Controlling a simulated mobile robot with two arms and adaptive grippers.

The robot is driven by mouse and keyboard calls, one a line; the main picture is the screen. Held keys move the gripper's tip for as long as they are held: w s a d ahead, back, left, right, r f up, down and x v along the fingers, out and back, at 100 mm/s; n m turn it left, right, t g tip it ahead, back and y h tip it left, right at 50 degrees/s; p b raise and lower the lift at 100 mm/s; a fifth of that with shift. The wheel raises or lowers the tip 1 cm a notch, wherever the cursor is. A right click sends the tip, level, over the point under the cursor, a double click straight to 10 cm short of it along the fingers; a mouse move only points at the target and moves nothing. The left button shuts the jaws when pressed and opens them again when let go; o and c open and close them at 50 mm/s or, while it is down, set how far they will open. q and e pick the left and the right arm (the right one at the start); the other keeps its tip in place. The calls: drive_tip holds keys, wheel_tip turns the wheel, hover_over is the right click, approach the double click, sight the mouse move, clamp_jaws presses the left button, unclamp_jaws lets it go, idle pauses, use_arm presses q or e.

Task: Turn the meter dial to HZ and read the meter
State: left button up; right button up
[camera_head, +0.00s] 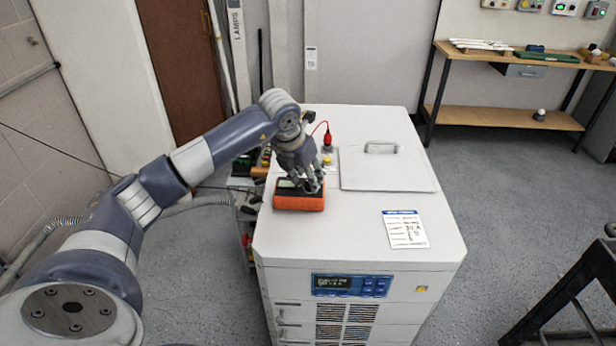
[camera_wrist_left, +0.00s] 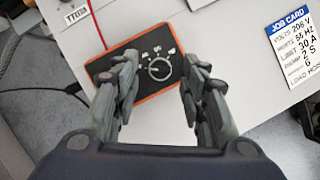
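The meter (camera_head: 300,203) is an orange-rimmed box with a dark face, lying on top of the white cabinet. In the left wrist view the meter (camera_wrist_left: 146,94) shows a round dial (camera_wrist_left: 159,68) with small white labels around it. The labels and the dial's pointer are too small to read surely. My left gripper (camera_head: 312,184) is over the meter, pointing down. The meter's display is not clearly visible. My right gripper is not in view.
The white cabinet (camera_head: 350,240) has a handled lid (camera_head: 388,170), a job card (camera_head: 405,229) and a front display panel (camera_head: 352,285). A red lead (camera_wrist_left: 97,24) rises behind the meter, near a red plug (camera_head: 327,137). A workbench (camera_head: 500,118) stands at the back right.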

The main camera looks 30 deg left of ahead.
use_arm(q)
drive_tip(key=shift+x, duration=0.8)
clamp_jaws()
